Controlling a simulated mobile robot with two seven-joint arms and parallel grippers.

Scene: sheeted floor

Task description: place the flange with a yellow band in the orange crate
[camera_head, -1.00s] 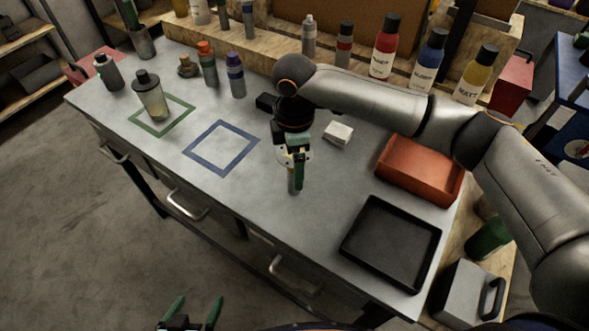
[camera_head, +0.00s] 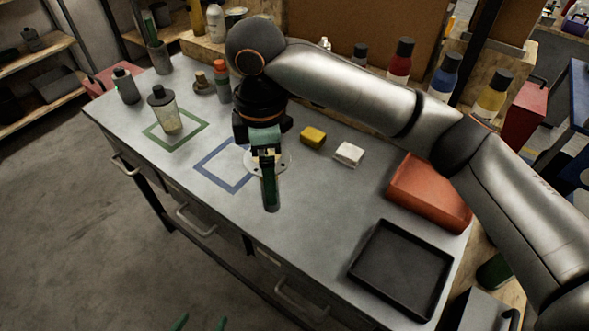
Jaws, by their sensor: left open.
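A pale round flange-like disc (camera_head: 283,162) shows around the fingers of my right gripper (camera_head: 269,190), right of the blue square outline. The gripper hides much of it, and no yellow band shows clearly. The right arm comes in from the right, and its gripper points down over the bench; its fingers overlap, so I cannot tell whether they grip the disc. The orange crate (camera_head: 418,208) stands at the bench's right side and looks empty, with part hidden by my arm. My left gripper (camera_head: 200,324) shows only two green fingertips, apart and empty, at the bottom edge.
A black tray (camera_head: 358,274) lies in front of the crate. A yellow block (camera_head: 313,137) and white block (camera_head: 349,153) lie right of my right gripper. A bottle (camera_head: 164,110) stands by the green outline (camera_head: 190,138). Bottles line the back; the front middle is clear.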

